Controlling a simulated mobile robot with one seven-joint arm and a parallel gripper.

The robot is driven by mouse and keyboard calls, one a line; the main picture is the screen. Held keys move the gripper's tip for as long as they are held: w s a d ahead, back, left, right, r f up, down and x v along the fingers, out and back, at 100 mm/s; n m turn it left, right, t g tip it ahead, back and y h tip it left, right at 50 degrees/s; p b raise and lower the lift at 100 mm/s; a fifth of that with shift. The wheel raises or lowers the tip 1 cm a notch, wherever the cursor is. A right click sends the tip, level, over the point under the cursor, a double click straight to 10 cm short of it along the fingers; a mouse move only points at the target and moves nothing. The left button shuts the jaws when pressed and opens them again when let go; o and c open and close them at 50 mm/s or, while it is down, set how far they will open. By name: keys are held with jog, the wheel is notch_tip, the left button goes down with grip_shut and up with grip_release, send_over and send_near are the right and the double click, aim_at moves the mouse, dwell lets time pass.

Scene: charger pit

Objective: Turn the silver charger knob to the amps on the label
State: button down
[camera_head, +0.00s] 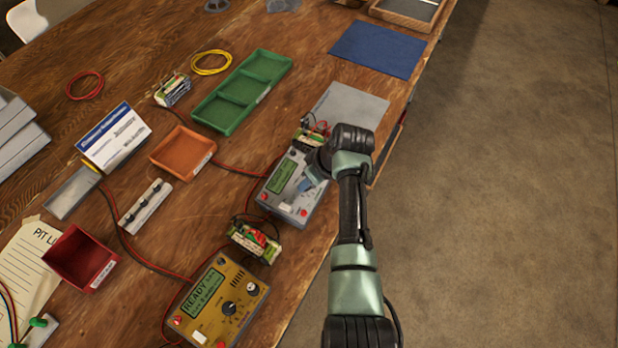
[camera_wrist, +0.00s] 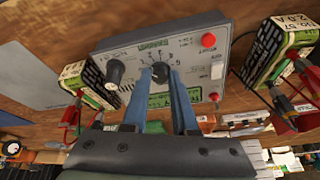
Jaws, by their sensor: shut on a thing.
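The silver charger (camera_head: 293,207) sits near the table's right edge; in the wrist view its grey face (camera_wrist: 190,55) appears upside down. My gripper (camera_wrist: 161,75) reaches down over it, its blue fingers on either side of a dark dial knob (camera_wrist: 159,70), shut on it. Printed scale marks fan out around this knob; its pointer is too small to read. A second black knob (camera_wrist: 115,71) is free beside it. The green screen (camera_wrist: 160,100) is partly hidden by the fingers. A battery label (camera_wrist: 291,27) at the right reads about "2.0 A".
A yellow charger (camera_head: 218,302) showing "READY" stands in front, with a battery pack (camera_head: 254,240) between the chargers. Another battery pack (camera_head: 309,138) stands behind the silver charger. An orange tray (camera_head: 182,152), a green tray (camera_head: 241,91) and a card (camera_head: 114,138) lie left. Red leads cross the table.

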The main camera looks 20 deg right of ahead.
jog(key=c, duration=0.7)
grip_release()
jog(key=p+v, duration=0.1)
jog(key=v, duration=1.2)
